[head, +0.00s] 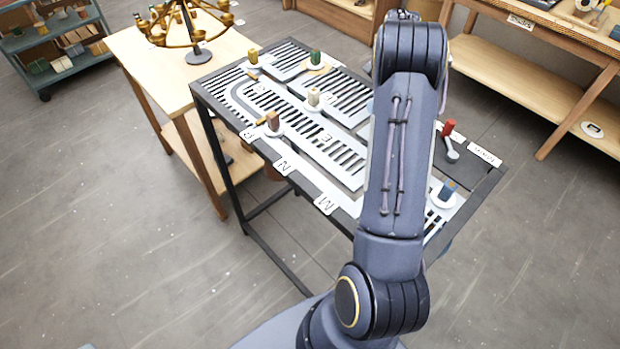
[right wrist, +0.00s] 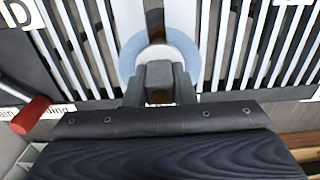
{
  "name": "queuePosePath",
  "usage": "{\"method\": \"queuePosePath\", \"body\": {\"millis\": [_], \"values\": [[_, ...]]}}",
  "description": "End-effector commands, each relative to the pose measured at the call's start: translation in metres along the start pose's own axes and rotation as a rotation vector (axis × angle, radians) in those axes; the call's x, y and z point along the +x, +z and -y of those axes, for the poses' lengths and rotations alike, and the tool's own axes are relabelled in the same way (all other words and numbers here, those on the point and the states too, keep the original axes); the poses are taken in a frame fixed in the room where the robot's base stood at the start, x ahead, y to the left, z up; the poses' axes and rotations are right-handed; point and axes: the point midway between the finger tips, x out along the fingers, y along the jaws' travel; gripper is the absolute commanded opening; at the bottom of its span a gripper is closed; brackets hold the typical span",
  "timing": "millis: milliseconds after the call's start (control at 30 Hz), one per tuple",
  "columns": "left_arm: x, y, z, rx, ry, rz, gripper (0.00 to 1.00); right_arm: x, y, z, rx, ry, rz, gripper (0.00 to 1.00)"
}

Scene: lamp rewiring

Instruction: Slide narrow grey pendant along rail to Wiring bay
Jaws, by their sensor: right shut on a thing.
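My right gripper (right wrist: 160,88) is shut on a dark grey block-like piece (right wrist: 159,73), seen in the right wrist view. A pale blue-grey round disc (right wrist: 131,58) lies around and beyond it, over the slotted rail plate (right wrist: 100,40). I take this piece to be the narrow grey pendant. In the head view my right arm hides both the gripper and this piece. A label partly reading "wiring" (right wrist: 60,109) shows at the left of the right wrist view, partly covered by a red cylinder (right wrist: 31,115). My left gripper is not in view.
A wooden table with a brass chandelier (head: 197,40) adjoins at left.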

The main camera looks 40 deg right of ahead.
Motion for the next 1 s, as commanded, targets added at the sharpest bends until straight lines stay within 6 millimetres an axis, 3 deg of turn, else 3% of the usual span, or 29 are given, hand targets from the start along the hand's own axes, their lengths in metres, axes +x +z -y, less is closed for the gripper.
{"method": "queuePosePath", "body": {"millis": [333, 367, 533, 833, 1000], "values": [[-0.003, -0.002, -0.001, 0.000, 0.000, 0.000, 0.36, 0.000, -0.006, 0.000, 0.000, -0.001, 0.000, 0.04], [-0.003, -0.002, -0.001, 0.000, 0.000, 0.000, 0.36, 0.000, -0.006, 0.000, 0.000, -0.001, 0.000, 0.26], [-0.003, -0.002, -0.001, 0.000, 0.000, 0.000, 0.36, 0.001, -0.006, 0.000, 0.000, 0.000, 0.001, 0.48], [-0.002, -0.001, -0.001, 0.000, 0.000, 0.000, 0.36, -0.002, -0.006, 0.000, 0.000, 0.000, 0.001, 0.49], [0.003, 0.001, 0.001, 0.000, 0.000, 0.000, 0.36, -0.025, -0.006, 0.000, -0.001, -0.003, -0.003, 0.49]]}}
